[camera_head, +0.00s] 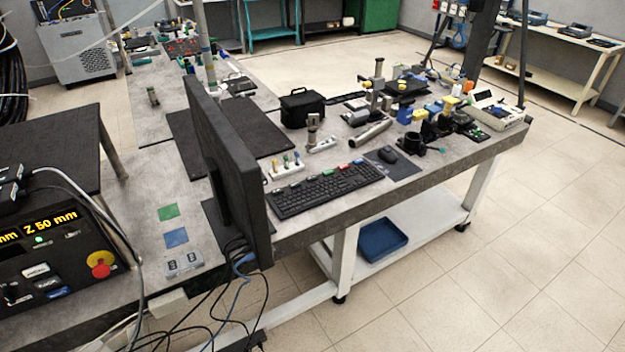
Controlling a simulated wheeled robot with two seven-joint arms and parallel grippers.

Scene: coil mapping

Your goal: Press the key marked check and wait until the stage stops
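A black control box (60,262) stands at the left edge, partly cut off by the picture. Its lit display (40,226) reads "2.50 mm" in yellow, with more digits cut off. A red round button on a yellow base (101,265) is right of the keys. I cannot pick out the stage. Neither gripper is in view.
A monitor (228,165) seen edge-on stands right of the box, with a keyboard (325,188) behind it. Green (168,212) and blue (176,238) squares and a small grey block (184,263) lie between. Cables hang before the box. The floor at right is clear.

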